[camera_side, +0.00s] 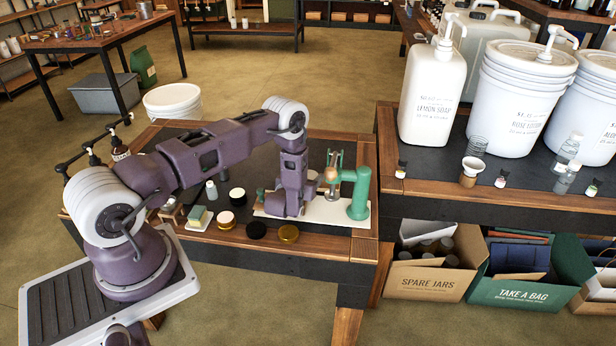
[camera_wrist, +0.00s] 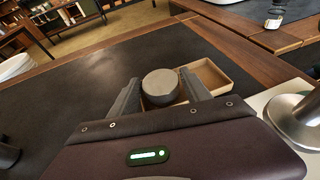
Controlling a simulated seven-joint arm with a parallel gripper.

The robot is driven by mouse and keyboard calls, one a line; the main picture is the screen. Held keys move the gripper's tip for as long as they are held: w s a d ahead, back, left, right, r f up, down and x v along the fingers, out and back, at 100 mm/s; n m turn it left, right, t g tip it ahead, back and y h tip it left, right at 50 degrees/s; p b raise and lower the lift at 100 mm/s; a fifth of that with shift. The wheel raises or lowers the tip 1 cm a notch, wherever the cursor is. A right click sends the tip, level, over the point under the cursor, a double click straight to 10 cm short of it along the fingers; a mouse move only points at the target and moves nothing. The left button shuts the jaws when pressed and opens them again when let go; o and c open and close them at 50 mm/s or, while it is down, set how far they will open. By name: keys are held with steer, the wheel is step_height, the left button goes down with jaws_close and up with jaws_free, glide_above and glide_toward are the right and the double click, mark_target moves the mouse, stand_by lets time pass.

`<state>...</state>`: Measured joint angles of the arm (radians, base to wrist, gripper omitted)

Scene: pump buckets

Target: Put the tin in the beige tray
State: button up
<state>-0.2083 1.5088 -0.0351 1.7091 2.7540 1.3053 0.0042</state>
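The tin (camera_wrist: 161,84) is a small round grey can with a flat top, seen in the wrist view. It sits between the two fingers of my gripper (camera_wrist: 160,88) and fills the gap between them, so my gripper looks shut on it. The beige tray (camera_wrist: 218,76) is a shallow open box just behind and to the right of the tin. The tin covers the tray's left part in this view, and I cannot tell how high it is above it. In the side view my arm hides the tin and my fingertips.
A green stand (camera_side: 360,190) on a pale board is right of my arm. A black lid (camera_side: 256,230), a gold lid (camera_side: 288,233), a white-topped jar (camera_side: 226,220) and a soap dish (camera_side: 198,222) lie in front and left. The dark mat beyond is mostly clear.

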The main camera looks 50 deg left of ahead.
steer(key=shift+o, duration=0.9)
